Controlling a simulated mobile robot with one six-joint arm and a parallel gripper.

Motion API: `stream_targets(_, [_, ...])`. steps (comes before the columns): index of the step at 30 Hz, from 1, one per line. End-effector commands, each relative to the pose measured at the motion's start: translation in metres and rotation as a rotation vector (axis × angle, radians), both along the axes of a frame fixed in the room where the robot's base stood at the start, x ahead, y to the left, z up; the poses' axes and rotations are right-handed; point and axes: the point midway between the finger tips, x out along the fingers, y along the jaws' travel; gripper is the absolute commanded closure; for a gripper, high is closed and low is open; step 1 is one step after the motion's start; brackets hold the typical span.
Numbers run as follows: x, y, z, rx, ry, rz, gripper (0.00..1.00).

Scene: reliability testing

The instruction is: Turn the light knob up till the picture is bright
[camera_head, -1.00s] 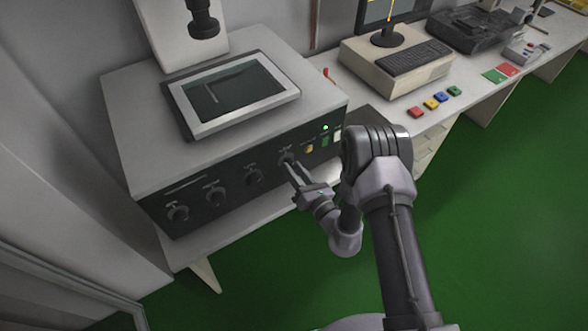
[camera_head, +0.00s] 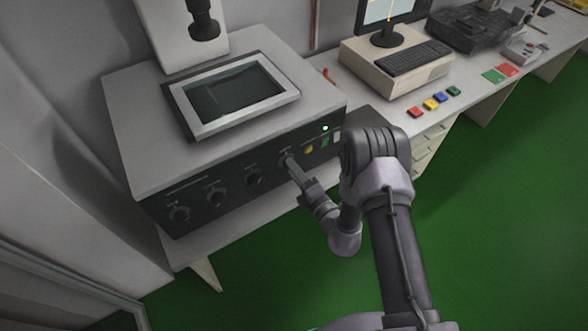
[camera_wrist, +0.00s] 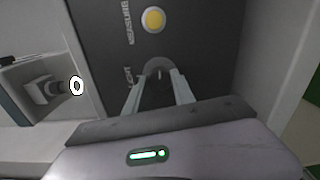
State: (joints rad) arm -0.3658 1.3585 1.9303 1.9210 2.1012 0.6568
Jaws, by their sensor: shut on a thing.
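The light knob (camera_wrist: 158,68) is a round dark grey knob beside the "LIGHT" label on the machine's dark front panel. In the wrist view, the two fingers of my gripper (camera_wrist: 158,82) are on either side of it and shut on it. In the head view, my gripper (camera_head: 292,166) reaches the right-most knob of the row and mostly hides it. The picture is on the monitor (camera_head: 388,12) at the top, cut off by the frame edge. Its visible part is pale, with a yellow-orange vertical line.
Other knobs (camera_head: 215,197) sit left along the panel. A yellow measure button (camera_wrist: 153,19) is close to the light knob. The machine's top has a framed window (camera_head: 235,94) under a dark lens column (camera_head: 203,22).

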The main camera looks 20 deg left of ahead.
Motion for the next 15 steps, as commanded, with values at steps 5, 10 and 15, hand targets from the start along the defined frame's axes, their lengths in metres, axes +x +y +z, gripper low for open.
stream_targets(5, [-0.0009, 0.0000, -0.0007, 0.105, 0.128, 0.002, 1.00])
stream_targets(10, [-0.0009, 0.0000, -0.0007, 0.209, 0.250, 0.001, 1.00])
stream_targets(15, [-0.0010, -0.0001, -0.0008, 0.315, 0.373, 0.001, 1.00])
